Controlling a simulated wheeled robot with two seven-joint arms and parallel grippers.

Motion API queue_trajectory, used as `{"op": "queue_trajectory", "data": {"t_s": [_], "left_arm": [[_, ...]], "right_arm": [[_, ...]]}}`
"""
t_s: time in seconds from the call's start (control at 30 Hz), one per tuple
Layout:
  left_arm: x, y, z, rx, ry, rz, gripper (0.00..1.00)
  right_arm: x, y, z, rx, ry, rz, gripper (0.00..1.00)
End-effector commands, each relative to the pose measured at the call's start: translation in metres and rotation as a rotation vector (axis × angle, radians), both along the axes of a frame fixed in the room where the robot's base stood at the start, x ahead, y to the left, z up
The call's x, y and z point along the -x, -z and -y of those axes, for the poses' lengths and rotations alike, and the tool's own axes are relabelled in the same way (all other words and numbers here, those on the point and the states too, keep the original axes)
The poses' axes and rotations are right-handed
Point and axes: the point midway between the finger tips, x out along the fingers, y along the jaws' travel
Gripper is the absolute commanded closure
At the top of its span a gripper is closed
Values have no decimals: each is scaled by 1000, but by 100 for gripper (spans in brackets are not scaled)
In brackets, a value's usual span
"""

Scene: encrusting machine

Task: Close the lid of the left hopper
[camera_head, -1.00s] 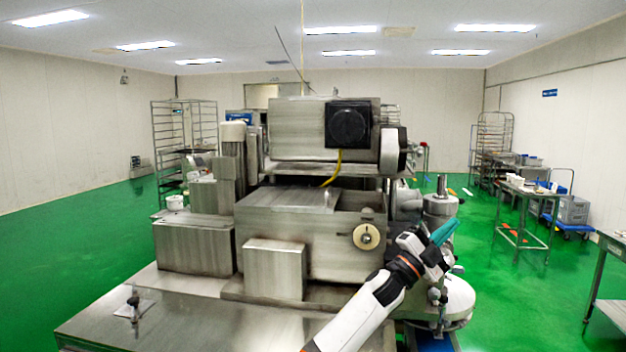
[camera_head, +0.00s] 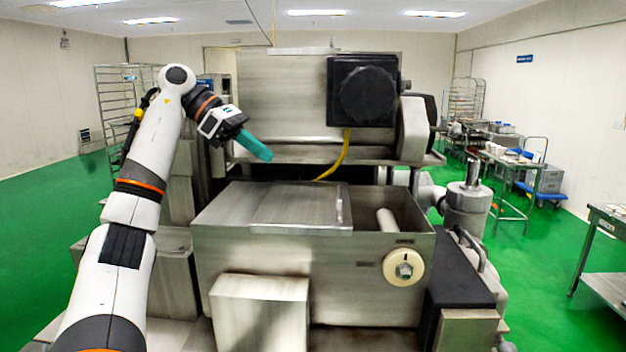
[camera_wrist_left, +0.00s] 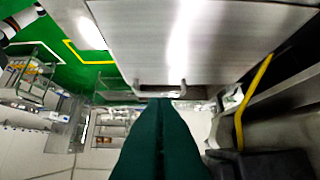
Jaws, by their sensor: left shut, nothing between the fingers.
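The left hopper is probably the steel box (camera_head: 265,262) at the middle front of the machine in the head view; the task's name is not marked on it. A flat steel lid (camera_head: 290,205) lies over its left and middle part, with a bar handle (camera_head: 342,207) near its right edge. The right end is open, with a pale roller inside. My left gripper (camera_head: 268,157) is shut and empty, its teal fingers above and behind the lid, apart from it. In the left wrist view the fingertips (camera_wrist_left: 160,101) overlap a handle (camera_wrist_left: 160,90) on a steel panel (camera_wrist_left: 200,40); contact cannot be told.
The upper steel block (camera_head: 285,100) with a black motor (camera_head: 363,92) stands behind the box. A yellow cable (camera_head: 345,155) hangs between them. A cream knob (camera_head: 403,267) juts from the box front. My right gripper is out of view.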

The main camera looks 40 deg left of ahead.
Motion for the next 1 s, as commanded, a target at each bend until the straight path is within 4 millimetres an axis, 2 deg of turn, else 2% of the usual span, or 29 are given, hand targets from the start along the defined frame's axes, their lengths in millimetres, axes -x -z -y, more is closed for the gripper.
{"op": "queue_trajectory", "data": {"t_s": [0.13,0.47,0.7,1.0], "left_arm": [[-13,19,15,-2,5,-5,100],[-48,60,58,2,5,-5,100],[-68,62,82,3,5,0,100],[-73,65,88,4,3,0,100]], "right_arm": [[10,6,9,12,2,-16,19],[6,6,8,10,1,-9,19],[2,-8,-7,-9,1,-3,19],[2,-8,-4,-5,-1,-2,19]]}}
